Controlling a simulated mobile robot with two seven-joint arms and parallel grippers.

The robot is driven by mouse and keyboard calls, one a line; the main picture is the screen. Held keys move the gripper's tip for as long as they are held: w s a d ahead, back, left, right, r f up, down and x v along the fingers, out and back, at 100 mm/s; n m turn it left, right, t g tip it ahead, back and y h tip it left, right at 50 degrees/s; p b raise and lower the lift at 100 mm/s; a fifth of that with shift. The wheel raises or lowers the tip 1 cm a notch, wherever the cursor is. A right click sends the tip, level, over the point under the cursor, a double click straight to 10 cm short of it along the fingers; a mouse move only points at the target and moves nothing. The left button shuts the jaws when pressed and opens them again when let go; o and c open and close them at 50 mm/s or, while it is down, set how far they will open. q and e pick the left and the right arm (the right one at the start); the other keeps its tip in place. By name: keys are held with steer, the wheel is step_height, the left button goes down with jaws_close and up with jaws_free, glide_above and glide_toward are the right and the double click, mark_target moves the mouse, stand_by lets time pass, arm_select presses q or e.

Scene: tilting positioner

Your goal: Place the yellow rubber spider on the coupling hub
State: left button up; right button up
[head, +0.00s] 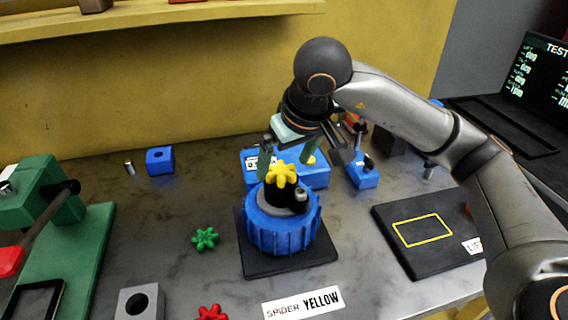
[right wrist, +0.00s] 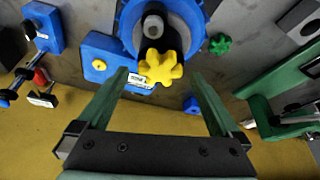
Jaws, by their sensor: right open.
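The yellow rubber spider (head: 283,175) appears to rest on top of the black coupling hub (head: 287,192) of the blue round positioner (head: 282,232). In the right wrist view the spider (right wrist: 162,68) lies over the edge of the black hub (right wrist: 153,43), beside a grey round-topped post (right wrist: 152,26). Whether it is fully seated cannot be told. My right gripper (head: 287,158) is open, just behind and above the spider. Its green fingers (right wrist: 160,82) stand apart on either side of the spider, with visible gaps. My left gripper is not in view.
A green spider (head: 205,238) and a red spider (head: 212,312) lie on the grey bench. A blue block (head: 258,178) stands close behind the positioner. A green fixture (head: 60,235) is at the left; a black pad (head: 425,232) with a yellow outline is at the right.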

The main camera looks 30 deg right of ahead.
steer(key=p+v, duration=0.1)
steer(key=v, duration=0.9)
steer(key=shift+r, duration=0.35)
steer(key=shift+s, duration=0.15)
